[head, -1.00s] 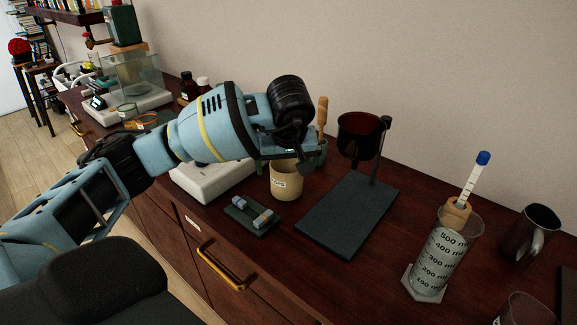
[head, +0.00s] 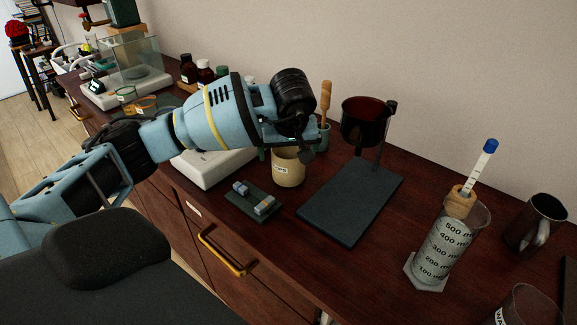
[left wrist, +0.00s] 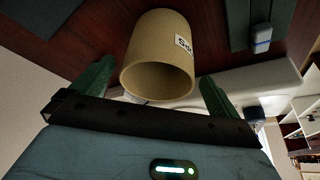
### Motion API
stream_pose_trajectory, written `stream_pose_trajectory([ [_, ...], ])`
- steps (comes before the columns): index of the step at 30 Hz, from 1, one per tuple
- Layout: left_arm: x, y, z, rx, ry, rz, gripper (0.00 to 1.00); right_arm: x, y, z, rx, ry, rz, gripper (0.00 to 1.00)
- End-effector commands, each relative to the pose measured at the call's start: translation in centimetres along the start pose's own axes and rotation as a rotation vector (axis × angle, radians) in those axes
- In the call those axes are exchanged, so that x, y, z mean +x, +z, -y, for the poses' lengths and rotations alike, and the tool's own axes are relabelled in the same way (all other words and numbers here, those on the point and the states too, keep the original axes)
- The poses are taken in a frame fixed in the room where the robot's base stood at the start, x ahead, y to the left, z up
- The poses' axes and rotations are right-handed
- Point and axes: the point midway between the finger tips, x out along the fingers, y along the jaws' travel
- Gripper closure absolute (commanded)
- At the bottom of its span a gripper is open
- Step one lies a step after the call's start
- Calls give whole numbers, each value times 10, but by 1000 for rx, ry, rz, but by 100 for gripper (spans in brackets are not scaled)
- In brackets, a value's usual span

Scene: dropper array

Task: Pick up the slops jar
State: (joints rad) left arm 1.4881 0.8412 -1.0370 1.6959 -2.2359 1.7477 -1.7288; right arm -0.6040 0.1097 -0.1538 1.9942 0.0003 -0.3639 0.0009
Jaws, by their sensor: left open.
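The slops jar (head: 288,168) is a tan, open-topped cylinder with a small white label. It stands upright on the dark wood bench, beside the ring stand's base. In the left wrist view the jar (left wrist: 158,58) shows its open mouth, label at the right. My left gripper (head: 290,142) is at and above the jar's rim in the head view and partly covers it. In the left wrist view the left gripper's green fingers (left wrist: 152,88) are spread apart, with the jar's mouth in line between them. Whether they touch the jar cannot be told. My right gripper is not in view.
A dark stand base (head: 350,205) with a dark red cup (head: 366,122) is right of the jar. A small rack (head: 253,203) lies in front. A white device (head: 212,168) is left, a green pot with a wooden pestle (head: 325,110) behind. A graduated cylinder (head: 447,248) stands farther right.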

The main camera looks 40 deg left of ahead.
Motion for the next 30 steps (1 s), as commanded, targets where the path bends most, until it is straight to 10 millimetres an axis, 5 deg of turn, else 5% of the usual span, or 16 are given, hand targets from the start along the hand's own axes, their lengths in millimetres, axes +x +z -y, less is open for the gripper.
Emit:
stream_pose_trajectory([
  [7, 34, 4, -2, -1, -2, 1, 0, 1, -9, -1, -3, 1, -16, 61],
  [17, 42, 3, -2, 0, 0, 0, 0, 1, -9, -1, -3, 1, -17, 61],
  [30, 41, 3, -2, 0, 1, -1, 49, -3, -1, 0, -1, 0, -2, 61],
])
